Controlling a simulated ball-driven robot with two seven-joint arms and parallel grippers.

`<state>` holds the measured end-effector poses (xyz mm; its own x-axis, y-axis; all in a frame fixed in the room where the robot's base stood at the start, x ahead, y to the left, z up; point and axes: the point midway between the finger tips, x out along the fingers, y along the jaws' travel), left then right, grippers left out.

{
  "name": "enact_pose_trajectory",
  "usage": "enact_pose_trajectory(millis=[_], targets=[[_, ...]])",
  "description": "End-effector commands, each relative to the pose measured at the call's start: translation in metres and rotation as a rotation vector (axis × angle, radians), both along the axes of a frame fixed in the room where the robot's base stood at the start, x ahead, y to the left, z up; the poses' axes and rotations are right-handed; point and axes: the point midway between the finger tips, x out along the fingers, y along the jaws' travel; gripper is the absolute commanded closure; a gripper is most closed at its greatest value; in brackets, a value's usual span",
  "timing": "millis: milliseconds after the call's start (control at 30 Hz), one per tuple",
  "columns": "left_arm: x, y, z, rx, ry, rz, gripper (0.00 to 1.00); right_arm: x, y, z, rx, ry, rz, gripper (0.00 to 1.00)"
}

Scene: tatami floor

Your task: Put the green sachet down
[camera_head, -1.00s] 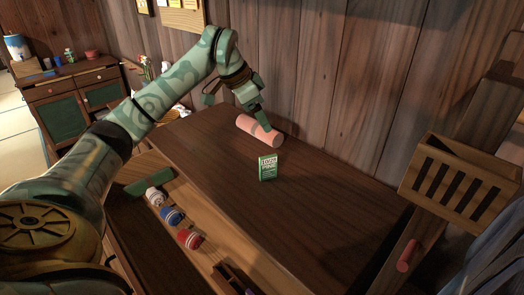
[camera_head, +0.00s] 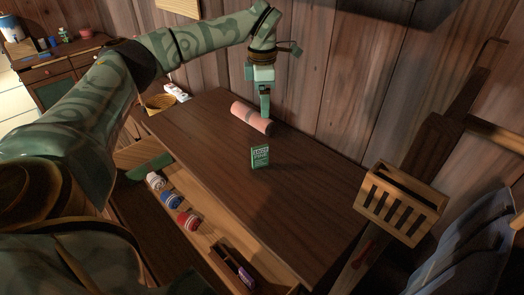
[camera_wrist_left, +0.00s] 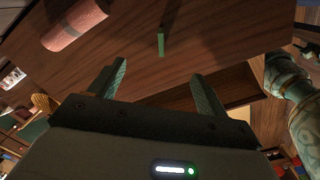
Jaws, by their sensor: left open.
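The green sachet (camera_head: 260,157) stands upright on the dark wooden table (camera_head: 215,138), with its lettered front facing the head camera. In the left wrist view the sachet (camera_wrist_left: 161,44) shows as a thin green strip, almost edge-on, beyond the fingertips. My left gripper (camera_head: 265,112) hangs behind the sachet, near the pink roll, apart from the sachet. In the left wrist view my left gripper's two fingers (camera_wrist_left: 158,75) are spread with nothing between them. My right gripper is not in view.
A pink roll (camera_head: 250,118) lies by the wall behind the sachet. An open drawer at the front holds a white jar (camera_head: 155,181), a blue one (camera_head: 171,199) and a red one (camera_head: 188,219). A slatted wooden box (camera_head: 399,207) is at right. The table right of the sachet is clear.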

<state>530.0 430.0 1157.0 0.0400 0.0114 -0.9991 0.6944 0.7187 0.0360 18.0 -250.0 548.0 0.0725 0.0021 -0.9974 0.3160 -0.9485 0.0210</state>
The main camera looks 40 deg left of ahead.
Motion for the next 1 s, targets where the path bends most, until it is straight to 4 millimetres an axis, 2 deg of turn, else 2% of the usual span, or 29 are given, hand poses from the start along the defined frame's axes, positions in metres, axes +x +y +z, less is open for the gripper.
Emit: enact_pose_trajectory(millis=[100, 200, 300, 400, 567, 667, 900, 1000], targets=[[-0.005, 0.004, -0.011, 0.012, 0.039, -0.400, 0.24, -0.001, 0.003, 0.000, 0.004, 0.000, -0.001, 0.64], [-0.005, 0.005, -0.013, 0.010, 0.045, -0.725, 0.24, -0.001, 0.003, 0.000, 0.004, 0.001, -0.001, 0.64], [-0.006, 0.004, -0.012, 0.009, 0.044, -0.987, 0.24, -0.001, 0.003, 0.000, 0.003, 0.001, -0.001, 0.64], [-0.006, 0.004, -0.012, 0.012, 0.042, -1.164, 0.24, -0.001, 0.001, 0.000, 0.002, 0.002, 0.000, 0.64], [-0.006, 0.004, -0.020, 0.013, 0.044, -1.278, 0.24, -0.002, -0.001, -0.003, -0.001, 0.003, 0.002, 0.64], [-0.006, 0.004, -0.040, 0.012, 0.046, -1.284, 0.24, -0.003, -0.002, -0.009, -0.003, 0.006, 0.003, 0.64], [-0.006, 0.004, -0.099, 0.013, 0.047, -1.282, 0.24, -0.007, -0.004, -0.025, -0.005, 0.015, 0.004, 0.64], [-0.006, 0.005, -0.115, 0.013, 0.044, -1.281, 0.24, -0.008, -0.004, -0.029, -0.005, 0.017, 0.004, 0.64]])
